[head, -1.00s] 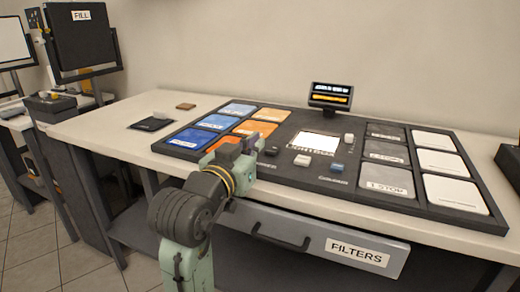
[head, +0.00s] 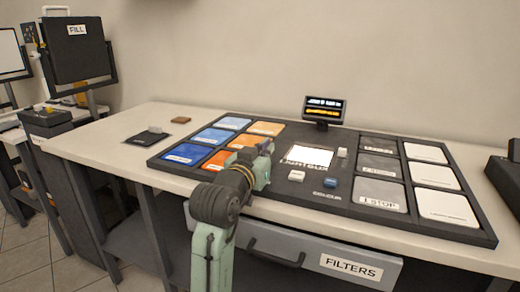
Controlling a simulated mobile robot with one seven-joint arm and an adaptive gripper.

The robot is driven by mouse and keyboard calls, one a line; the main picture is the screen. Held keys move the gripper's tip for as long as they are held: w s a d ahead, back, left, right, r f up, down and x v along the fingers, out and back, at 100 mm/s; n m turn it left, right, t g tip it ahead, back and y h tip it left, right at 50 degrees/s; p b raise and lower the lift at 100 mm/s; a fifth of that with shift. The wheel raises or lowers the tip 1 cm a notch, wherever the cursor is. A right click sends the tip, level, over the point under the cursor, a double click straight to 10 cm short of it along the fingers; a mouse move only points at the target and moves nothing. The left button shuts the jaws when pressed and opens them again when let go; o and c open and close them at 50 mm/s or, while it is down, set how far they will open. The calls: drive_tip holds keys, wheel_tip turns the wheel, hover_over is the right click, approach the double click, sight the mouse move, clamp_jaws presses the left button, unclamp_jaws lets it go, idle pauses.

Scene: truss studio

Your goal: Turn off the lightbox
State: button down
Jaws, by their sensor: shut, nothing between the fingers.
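The lightbox (head: 309,156) is a bright white lit square set in the dark panel on the bench, with a partly covered label along its front. A small light-coloured switch (head: 342,152) stands at its right. A white button (head: 297,175) and a blue button (head: 331,182) sit in front of it. My gripper (head: 268,149) is shut and empty, just left of the lightbox above the panel. My arm hides part of the panel there, and the fingertips are small and hard to make out.
Blue and orange filter tiles (head: 213,135) lie left of the lightbox. Grey and white tiles (head: 430,176) lie right. A small display (head: 324,107) stands behind. The FILTERS drawer (head: 300,255) juts out below the bench front. The bench's back left is mostly clear.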

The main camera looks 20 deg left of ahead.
drive_tip(key=shift+s+a+f, duration=0.1)
drive_tip(key=shift+s+f, duration=0.2)
drive_tip(key=shift+f, duration=0.4)
drive_tip(key=shift+s+f, duration=0.3)
drive_tip(key=shift+f, duration=0.35)
